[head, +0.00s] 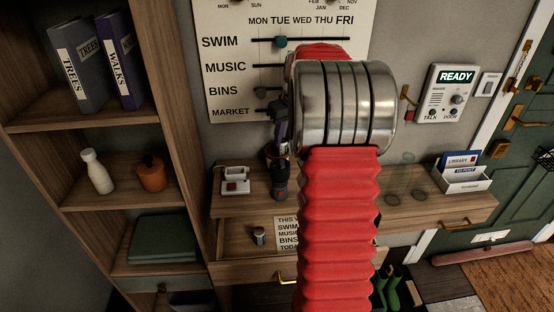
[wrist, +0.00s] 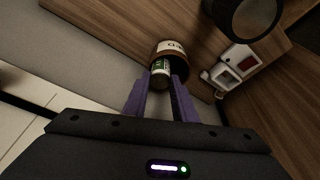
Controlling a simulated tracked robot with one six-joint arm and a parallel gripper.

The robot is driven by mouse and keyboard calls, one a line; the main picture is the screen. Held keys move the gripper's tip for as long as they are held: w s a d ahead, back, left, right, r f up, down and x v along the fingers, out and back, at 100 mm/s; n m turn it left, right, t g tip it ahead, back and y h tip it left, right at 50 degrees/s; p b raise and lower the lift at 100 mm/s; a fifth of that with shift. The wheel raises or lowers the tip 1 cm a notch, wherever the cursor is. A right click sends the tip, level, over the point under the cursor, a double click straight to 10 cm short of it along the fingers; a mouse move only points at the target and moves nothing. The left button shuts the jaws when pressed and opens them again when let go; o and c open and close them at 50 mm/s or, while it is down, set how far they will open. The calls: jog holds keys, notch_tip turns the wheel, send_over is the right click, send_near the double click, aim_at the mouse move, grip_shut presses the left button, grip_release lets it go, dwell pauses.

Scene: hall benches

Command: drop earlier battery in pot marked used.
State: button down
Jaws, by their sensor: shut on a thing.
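My gripper (wrist: 160,82) has purple fingers shut on a battery (wrist: 160,68) with a green band. The battery shows in front of the dark mouth of a brown pot (wrist: 182,64). The pot has a white label whose lettering I cannot fully read. I cannot tell whether the battery's end is inside the pot's rim or apart from it. In the head view my gripper (head: 279,128) is partly hidden by my wrist, and I cannot make out the pot or held battery there. Another small battery (head: 259,236) stands in the open drawer (head: 236,245).
A white device (head: 235,181) and a dark torch-like cylinder (head: 280,180) are on the bench top, close to the gripper. A wooden shelf unit (head: 175,130) stands at left. A letter holder (head: 465,180) is at right. A paper note (head: 287,234) lies in the drawer.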

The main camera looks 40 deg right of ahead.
jog(key=c, duration=1.4)
grip_release()
jog(key=shift+o, duration=0.2)
jog(key=v, duration=1.3)
jog(key=shift+s+r, duration=0.15)
jog(key=shift+r, duration=0.25)
